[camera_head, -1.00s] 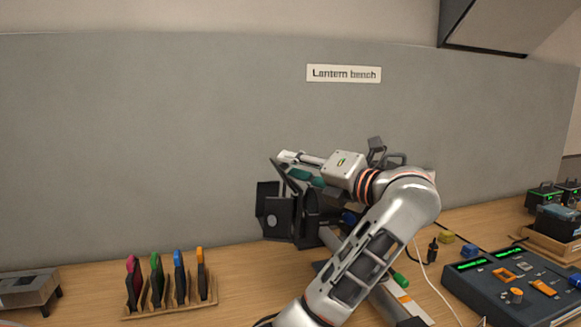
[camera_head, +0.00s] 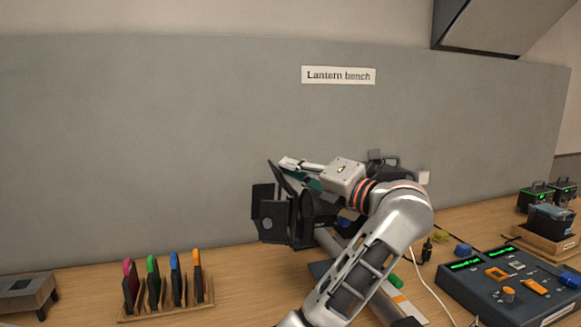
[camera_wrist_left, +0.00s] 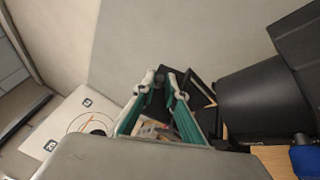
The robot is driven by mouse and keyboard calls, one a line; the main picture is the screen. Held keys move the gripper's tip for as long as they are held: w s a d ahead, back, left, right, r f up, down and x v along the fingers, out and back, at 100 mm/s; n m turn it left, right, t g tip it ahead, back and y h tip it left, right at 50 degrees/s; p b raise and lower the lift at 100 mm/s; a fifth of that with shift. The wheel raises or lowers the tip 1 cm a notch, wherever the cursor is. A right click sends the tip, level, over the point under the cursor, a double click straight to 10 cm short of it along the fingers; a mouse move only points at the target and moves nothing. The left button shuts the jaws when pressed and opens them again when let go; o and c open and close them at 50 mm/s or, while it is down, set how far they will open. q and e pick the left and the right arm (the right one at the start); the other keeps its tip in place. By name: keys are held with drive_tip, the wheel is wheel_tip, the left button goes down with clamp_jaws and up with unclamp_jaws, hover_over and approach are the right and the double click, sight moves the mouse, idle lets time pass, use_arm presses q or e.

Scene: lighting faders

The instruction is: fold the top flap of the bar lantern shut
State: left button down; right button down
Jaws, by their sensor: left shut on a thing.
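The bar lantern is a black lamp with flat flaps (camera_head: 273,221). It stands at mid-bench, partly behind my left arm. Its top flap (camera_head: 278,177) looks like a thin dark panel, steeply tilted and standing up from the lamp rather than lying across its front. My left gripper (camera_head: 293,167), with teal-padded fingers, is at this flap and shut on it. In the left wrist view the fingertips (camera_wrist_left: 162,84) have a dark edge between them, and the lantern's black round body (camera_wrist_left: 262,98) is at right. My right gripper is not in view.
A wooden rack (camera_head: 165,306) with several coloured-top holders stands at front left. A fader console (camera_head: 512,286) is at right, with a wooden tray (camera_head: 540,245) behind it. A grey panel (camera_head: 150,150) closes the back. Bench is clear between rack and lantern.

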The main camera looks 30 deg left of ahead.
use_arm(q)
drive_tip(key=shift+w+d+f+m+t+y+p, duration=0.2)
drive_tip(key=shift+w+m+t+y+p, duration=0.15)
drive_tip(key=shift+m+p, duration=0.55)
drive_tip(key=shift+w+d+f+m+t+y+p, duration=0.2)
drive_tip(key=shift+m+t+p, duration=0.35)
drive_tip(key=shift+m, duration=0.6)
drive_tip(key=shift+w+d+f+m+t+y+p, duration=0.2)
drive_tip(key=shift+m+t+y+p, duration=0.15)
drive_tip(key=shift+m+p, duration=0.6)
drive_tip(key=c, duration=2)
unclamp_jaws()
drive_tip(key=shift+c, duration=0.2)
